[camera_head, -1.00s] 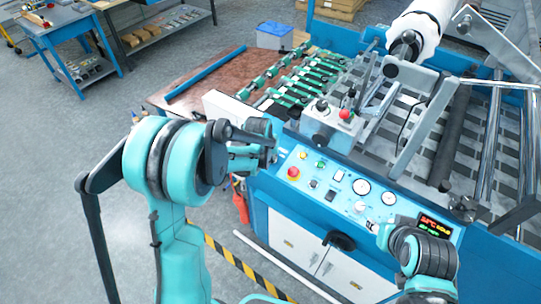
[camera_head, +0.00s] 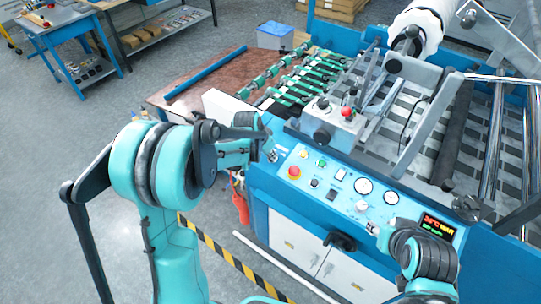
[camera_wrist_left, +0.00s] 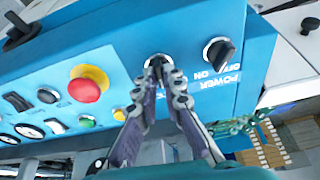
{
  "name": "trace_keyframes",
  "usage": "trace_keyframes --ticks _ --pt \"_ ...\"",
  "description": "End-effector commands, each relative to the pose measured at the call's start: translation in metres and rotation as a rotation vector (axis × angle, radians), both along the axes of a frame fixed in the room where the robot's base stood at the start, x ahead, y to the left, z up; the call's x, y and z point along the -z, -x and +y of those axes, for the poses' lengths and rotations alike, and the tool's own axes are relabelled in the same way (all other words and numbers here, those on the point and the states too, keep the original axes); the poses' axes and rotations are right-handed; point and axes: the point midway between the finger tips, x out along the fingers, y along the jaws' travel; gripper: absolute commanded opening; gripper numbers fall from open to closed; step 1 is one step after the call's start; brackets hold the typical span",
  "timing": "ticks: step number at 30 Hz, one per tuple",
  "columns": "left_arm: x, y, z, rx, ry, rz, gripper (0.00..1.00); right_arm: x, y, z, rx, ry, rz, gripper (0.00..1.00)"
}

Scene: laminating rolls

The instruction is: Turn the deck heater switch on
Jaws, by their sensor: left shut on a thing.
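My left gripper (camera_wrist_left: 162,68) is shut on a rotary switch with a silver ring (camera_wrist_left: 157,60) on the blue panel. The fingertips cover most of the switch; its label is hidden. In the head view my left gripper (camera_head: 270,150) is at the panel's left end. A black knob marked POWER, ON and OFF (camera_wrist_left: 218,52) sits beside it, untouched. The lit display (camera_head: 437,228) at the panel's right end shows red and yellow text, seemingly a temperature and "WAIT". My right gripper (camera_head: 374,229) is at the panel's lower edge, partly hidden by its own arm; its jaws are unclear.
A red emergency button on a yellow base (camera_wrist_left: 87,87) is close left of the gripped switch in the wrist view. Two gauges (camera_head: 363,186) and small buttons line the panel. The laminating machine's rollers (camera_head: 458,135) lie behind it.

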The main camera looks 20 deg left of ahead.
Motion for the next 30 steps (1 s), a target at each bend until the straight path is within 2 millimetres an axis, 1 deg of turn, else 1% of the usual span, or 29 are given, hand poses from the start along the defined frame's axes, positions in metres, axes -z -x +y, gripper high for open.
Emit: trace_keyframes --ticks 6,15,21,30 --pt "0.0003 -0.0010 0.0011 0.181 -0.037 -0.014 0.00 0.0048 0.0000 0.0000 0.000 0.000 0.000 0.40" --pt "0.0000 -0.0016 0.0015 0.365 -0.076 -0.029 0.00 0.0076 0.0000 0.0000 0.000 0.000 0.000 0.40" --pt "-0.0003 -0.0017 0.0014 0.429 -0.089 -0.032 0.00 0.0085 0.0000 0.0000 0.000 0.000 0.000 0.40" --pt "-0.0003 -0.0016 0.0015 0.456 -0.096 -0.034 0.00 0.0087 0.0000 0.0000 0.000 0.000 0.000 0.40"
